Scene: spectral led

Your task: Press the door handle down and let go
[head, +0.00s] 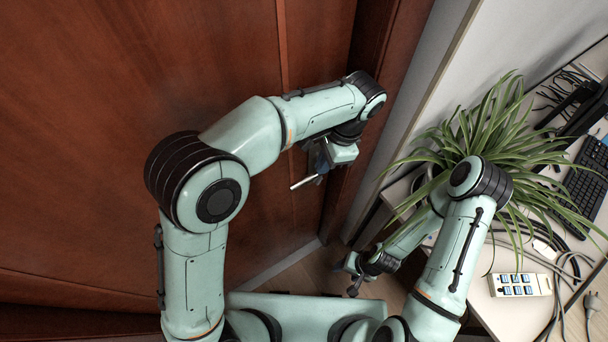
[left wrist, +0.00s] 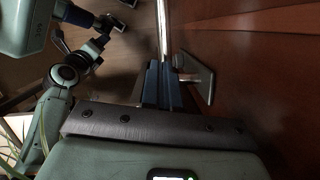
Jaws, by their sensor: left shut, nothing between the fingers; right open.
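The door handle (head: 303,182) is a silver lever on the reddish-brown wooden door (head: 90,110). My left gripper (head: 322,168) is at the door beside the lever and partly covers it. In the left wrist view the shut blue fingers (left wrist: 160,86) overlap the near part of the bright lever (left wrist: 163,28), and its metal plate (left wrist: 204,78) shows to their right. I cannot tell whether the fingers touch the lever. My right gripper (head: 353,280) is low, away from the door, open and empty.
A desk (head: 508,315) on the right holds a leafy plant (head: 490,140), a keyboard (head: 583,185), a power strip (head: 520,285) and loose cables. The plant's leaves hang around my right arm. A white wall (head: 455,75) stands between door frame and desk.

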